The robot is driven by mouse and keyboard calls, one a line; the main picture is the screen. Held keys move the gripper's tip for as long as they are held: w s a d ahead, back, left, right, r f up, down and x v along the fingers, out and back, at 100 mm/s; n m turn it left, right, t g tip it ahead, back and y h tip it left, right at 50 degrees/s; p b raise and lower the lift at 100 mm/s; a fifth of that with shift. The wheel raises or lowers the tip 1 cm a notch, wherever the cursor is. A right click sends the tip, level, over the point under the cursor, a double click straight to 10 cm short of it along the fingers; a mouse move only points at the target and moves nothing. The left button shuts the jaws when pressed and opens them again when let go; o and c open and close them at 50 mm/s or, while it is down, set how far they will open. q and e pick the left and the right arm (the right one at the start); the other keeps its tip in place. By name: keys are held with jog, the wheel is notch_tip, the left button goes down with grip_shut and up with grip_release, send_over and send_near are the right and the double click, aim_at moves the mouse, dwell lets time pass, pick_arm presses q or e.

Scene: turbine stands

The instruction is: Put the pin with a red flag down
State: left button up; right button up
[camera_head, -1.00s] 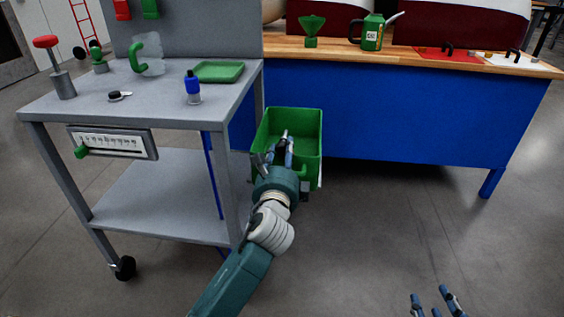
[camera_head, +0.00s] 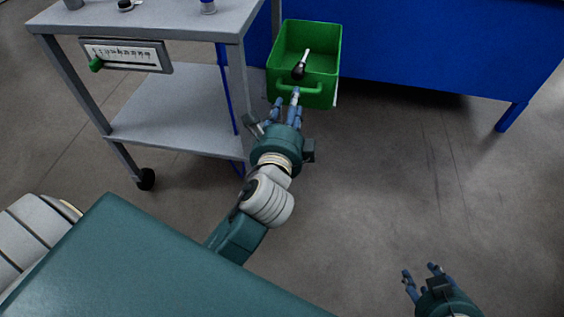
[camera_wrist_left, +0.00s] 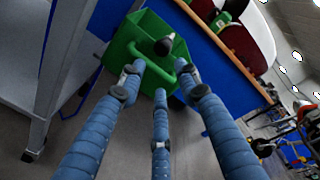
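No pin with a red flag can be made out in the current views. A small black-and-white object (camera_head: 300,69) lies in the green bin (camera_head: 329,40); I cannot tell whether it is the pin. In the left wrist view its dark end (camera_wrist_left: 164,46) shows beyond my fingers. My left gripper (camera_head: 284,108) is in front of the bin's near wall, by its handle. Its fingers are spread, with nothing between them in the left wrist view (camera_wrist_left: 160,88). My right gripper (camera_head: 421,274) is low at the right, fingers apart and empty.
A grey wheeled cart (camera_head: 180,105) stands left of the bin, with a slider gauge (camera_head: 125,55) on its front. A blue workbench (camera_head: 430,50) is behind the bin. The floor (camera_head: 410,170) at the right is clear.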

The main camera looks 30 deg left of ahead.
pick_arm(q)
jog(key=s+d+f+n+g+h, duration=0.3)
jog(key=s+f+n+g, duration=0.1)
jog(key=s+f+n, duration=0.4)
jog(key=s+d+f+n+g+h, duration=0.3)
jog(key=s+f+n+g, duration=0.1)
jog(key=s+f+n, duration=0.4)
notch_tip(320, 180, down, 2)
jog(key=shift+s+f, duration=0.15)
jog(key=shift+s, duration=0.8)
jog(key=shift+p, duration=0.75)
